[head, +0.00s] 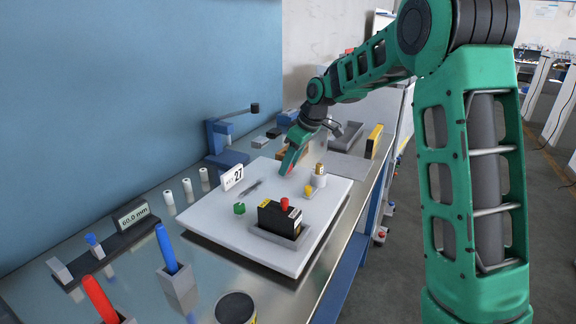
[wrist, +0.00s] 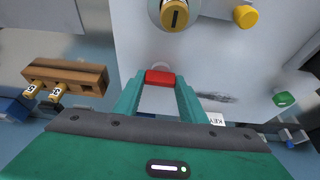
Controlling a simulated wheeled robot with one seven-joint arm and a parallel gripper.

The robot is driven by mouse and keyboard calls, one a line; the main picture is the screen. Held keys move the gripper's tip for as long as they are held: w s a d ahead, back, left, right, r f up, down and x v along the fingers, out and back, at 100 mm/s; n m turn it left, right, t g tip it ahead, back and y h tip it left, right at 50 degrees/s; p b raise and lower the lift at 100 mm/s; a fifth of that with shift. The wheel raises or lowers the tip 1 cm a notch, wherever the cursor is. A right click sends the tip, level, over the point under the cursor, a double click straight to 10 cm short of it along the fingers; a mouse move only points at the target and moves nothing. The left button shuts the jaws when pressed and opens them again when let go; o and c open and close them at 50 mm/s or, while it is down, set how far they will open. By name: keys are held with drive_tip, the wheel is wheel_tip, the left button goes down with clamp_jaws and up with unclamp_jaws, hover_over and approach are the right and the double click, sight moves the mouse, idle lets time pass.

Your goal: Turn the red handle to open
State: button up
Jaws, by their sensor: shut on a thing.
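The red handle (wrist: 160,77) is a short red bar between my fingertips in the wrist view. My gripper (wrist: 160,80) is shut on it, one teal finger at each end. In the head view my gripper (head: 289,168) reaches down over the back part of the white board (head: 210,218), and only a small bit of red shows at its tips. What the handle is mounted on is mostly hidden by my fingers. A black box with a red top (head: 284,204) sits in a grey tray near the board's front right.
A white sign reading 27 (head: 233,177), a green knob (head: 239,208), a yellow knob (head: 308,190) and a pale cylinder with a gold top (head: 320,177) stand on the board. Blue and red upright handles (head: 166,247) (head: 98,298) stand at the front left.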

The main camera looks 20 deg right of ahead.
drive_tip(key=m, duration=0.2)
drive_tip(key=m+t+h, duration=0.1)
drive_tip(key=m, duration=0.1)
drive_tip(key=shift+a+r+m, duration=0.1)
drive_tip(key=shift+a+m, duration=0.05)
drive_tip(key=shift+m, duration=0.15)
drive_tip(key=m+h, duration=0.2)
drive_tip(key=m, duration=0.2)
drive_tip(key=shift+a+m, duration=0.15)
drive_tip(key=shift+m, duration=0.15)
drive_tip(key=m+h, duration=0.1)
drive_tip(key=m, duration=0.3)
drive_tip(key=shift+a+h, duration=0.15)
drive_tip(key=shift+h, duration=0.25)
drive_tip(key=shift+w+a+m+g+h, duration=0.1)
drive_tip(key=shift+m+g+h, duration=0.2)
drive_tip(key=shift+m, duration=0.8)
drive_tip(key=shift+m+g+h, duration=0.1)
drive_tip(key=shift+m+h, duration=0.3)
drive_tip(key=shift+m, duration=0.7)
drive_tip(key=o, duration=1.1)
drive_tip(key=shift+c, duration=0.2)
